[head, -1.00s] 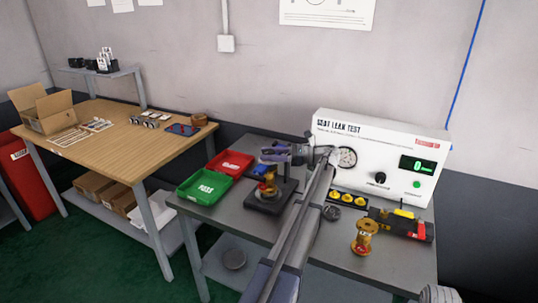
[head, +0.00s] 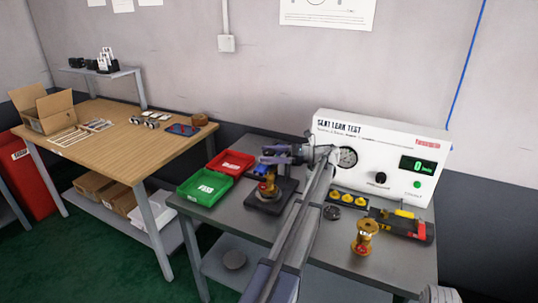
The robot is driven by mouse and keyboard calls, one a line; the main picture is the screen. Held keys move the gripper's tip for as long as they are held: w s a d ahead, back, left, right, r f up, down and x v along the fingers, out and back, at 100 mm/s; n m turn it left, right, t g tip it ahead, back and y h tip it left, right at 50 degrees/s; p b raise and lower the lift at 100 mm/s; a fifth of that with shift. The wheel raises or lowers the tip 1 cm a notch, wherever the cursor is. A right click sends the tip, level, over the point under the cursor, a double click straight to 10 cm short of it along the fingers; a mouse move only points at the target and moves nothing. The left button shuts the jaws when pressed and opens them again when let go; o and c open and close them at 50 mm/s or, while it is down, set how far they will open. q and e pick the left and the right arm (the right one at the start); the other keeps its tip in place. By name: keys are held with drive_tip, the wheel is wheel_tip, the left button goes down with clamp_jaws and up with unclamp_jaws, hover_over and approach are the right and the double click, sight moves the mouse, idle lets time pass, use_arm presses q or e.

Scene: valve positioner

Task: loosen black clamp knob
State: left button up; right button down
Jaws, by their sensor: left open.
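A dark clamp fixture (head: 262,204) stands on the grey bench, left of my forearm. A brass valve body (head: 267,188) sits upright in it. My left gripper (head: 270,155) is at the top of the fixture, its fingers pointing left, just above the brass part. It is open. The black clamp knob cannot be made out separately; the gripper covers the top of the fixture. I cannot tell whether the fingers touch anything. Only a pale bit of what may be my right arm shows at the bottom right edge; its gripper is not in view.
A white leak tester (head: 378,150) stands behind my arm. A red tray (head: 231,163) and a green tray (head: 205,187) lie left of the fixture. A second brass valve (head: 364,238) stands at the front right, near a black tool block (head: 402,226). A wooden table (head: 110,150) is at left.

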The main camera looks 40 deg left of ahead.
use_arm(q)
drive_tip(key=shift+w+d, duration=0.1)
drive_tip(key=v, duration=0.7)
drive_tip(key=shift+d, duration=0.2)
drive_tip(key=shift+w, duration=0.15)
